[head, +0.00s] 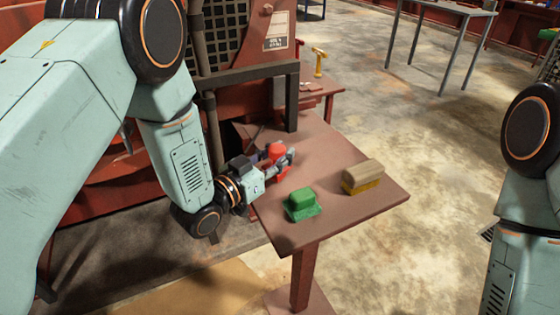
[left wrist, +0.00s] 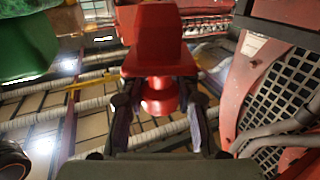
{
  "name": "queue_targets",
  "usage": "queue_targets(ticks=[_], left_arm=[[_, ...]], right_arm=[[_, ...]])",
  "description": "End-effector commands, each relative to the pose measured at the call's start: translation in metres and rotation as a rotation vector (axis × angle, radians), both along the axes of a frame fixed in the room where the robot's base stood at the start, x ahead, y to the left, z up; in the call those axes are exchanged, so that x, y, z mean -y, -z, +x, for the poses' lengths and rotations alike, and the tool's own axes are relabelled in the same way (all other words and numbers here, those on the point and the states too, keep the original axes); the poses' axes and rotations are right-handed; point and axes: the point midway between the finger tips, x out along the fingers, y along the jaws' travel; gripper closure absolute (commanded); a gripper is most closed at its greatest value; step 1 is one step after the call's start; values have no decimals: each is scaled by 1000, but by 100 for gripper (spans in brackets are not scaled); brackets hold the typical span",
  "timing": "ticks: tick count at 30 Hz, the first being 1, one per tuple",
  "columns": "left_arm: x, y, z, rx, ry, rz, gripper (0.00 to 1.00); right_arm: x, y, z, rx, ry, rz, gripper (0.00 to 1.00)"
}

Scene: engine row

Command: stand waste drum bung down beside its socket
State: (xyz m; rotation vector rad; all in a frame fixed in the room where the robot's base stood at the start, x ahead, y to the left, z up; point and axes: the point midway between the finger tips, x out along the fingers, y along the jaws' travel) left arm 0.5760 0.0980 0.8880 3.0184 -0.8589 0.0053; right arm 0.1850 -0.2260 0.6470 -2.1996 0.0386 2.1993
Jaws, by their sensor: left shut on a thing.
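The bung appears to be the red stepped piece (head: 277,151) at my left gripper (head: 281,161), over the rust-red table. In the left wrist view the red piece (left wrist: 155,40) fills the upper middle, with a wide block and a narrower round red part between the fingers of my left gripper (left wrist: 160,98). The gripper is shut on it. I cannot tell whether the piece touches the tabletop. I cannot make out the socket in either view. My right gripper is out of view; only right arm links show at the right edge.
A green block-like object (head: 302,205) and a wood-backed brush with yellow bristles (head: 362,177) stand on the rust-red table (head: 335,222). The green object (left wrist: 25,42) also shows in the left wrist view. A dark machine frame (head: 290,95) rises behind.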

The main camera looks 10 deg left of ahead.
Motion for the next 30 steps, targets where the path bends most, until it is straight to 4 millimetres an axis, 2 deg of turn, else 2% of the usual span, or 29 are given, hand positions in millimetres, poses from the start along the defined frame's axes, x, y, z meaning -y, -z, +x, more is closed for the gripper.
queue_targets(ticks=[1,3,15,16,24,30], left_arm=[[0,11,0,-1,0,0,100],[0,16,0,0,0,0,100],[0,19,0,1,0,0,100],[0,19,0,1,0,1,71],[0,18,0,1,0,1,48],[0,18,0,1,0,1,47]], right_arm=[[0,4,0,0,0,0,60],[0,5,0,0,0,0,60],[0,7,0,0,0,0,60],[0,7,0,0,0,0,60],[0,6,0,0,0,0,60],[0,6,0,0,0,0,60]])
